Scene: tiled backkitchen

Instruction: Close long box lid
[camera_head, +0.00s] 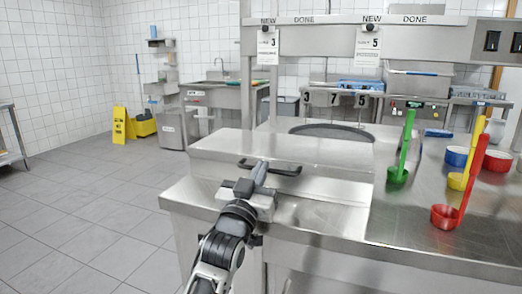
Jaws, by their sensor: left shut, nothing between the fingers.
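The long steel box (330,188) is set at the left part of the metal counter. Its flat, shiny lid (300,148) lies roughly level across the top, with a black bar handle (285,171) at the front edge. I cannot tell whether a gap remains under the lid. My left gripper (263,168) is shut and empty. It reaches up from below, with its fingertips at the left part of the handle in the picture. I cannot tell whether they touch it. The gripper hides part of the box front. My right gripper is not in view.
Several coloured ladles, including a green one (405,145) and a red one (470,185), stand on the counter at right near a blue bowl (457,157). A steel overhead shelf (330,42) spans the back. The tiled floor at left is clear up to a yellow sign (119,125).

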